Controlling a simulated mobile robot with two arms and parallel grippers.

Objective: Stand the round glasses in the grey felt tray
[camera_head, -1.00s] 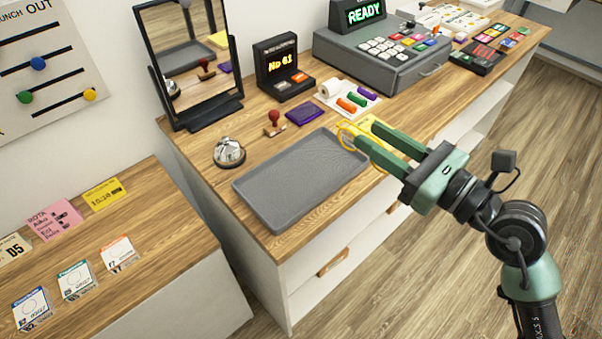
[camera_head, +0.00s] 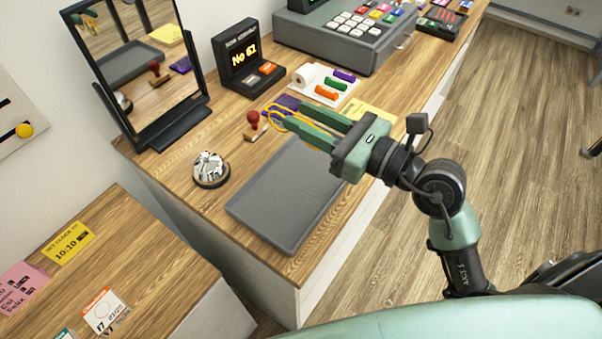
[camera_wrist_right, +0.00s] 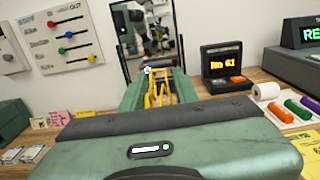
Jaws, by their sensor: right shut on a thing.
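The round glasses (camera_head: 271,119) have thin yellow frames. My right gripper (camera_head: 294,115) is shut on them, and they stick out past its fingertips. In the head view they appear just beyond the far end of the grey felt tray (camera_head: 272,207), near the stamp and purple pad; their height is hard to tell. The glasses also show between the fingers in the right wrist view (camera_wrist_right: 157,93), partly hidden by the gripper body. The tray lies flat on the wooden counter and looks empty; the gripper covers its far right corner. My left gripper is out of view.
A silver bell (camera_head: 210,169) stands left of the tray. A red-topped stamp (camera_head: 254,124) and a purple pad (camera_head: 285,103) lie behind it. A framed mirror (camera_head: 145,65), a number display (camera_head: 250,58) and a cash register (camera_head: 345,35) stand farther back. The counter's front edge is close to the tray.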

